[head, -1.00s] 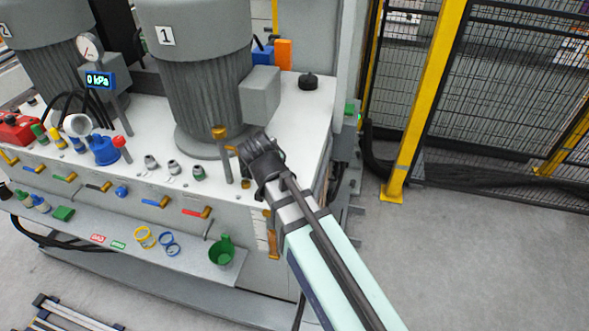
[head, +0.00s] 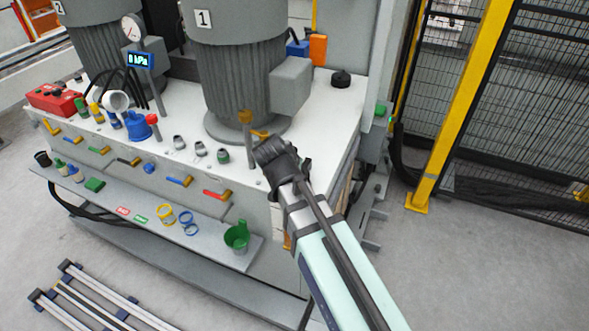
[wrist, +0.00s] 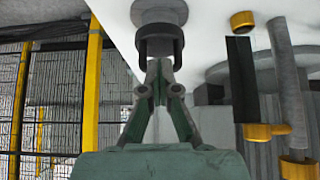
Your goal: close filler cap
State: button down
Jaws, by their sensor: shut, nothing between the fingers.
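In the wrist view a round black collar on a grey neck (wrist: 160,17) stands on the white tank top; it appears to be the filler fitting. My gripper (wrist: 160,66) is shut and empty. Its fingertips overlap the collar's edge in the picture; I cannot tell whether they touch it. In the head view my gripper (head: 268,150) is over the front right part of the tank top (head: 325,115), and the arm hides what lies directly beyond it. A black cap (head: 341,78) sits at the tank's back right corner. I cannot tell whether it is the same fitting.
A grey box (head: 290,88) projects from the motor. A front shelf (head: 205,243) holds a green cup (head: 237,237). A mesh fence (head: 510,110) stands at the right.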

jog(key=shift+s+f, duration=0.15)
jog(key=shift+f, duration=0.2)
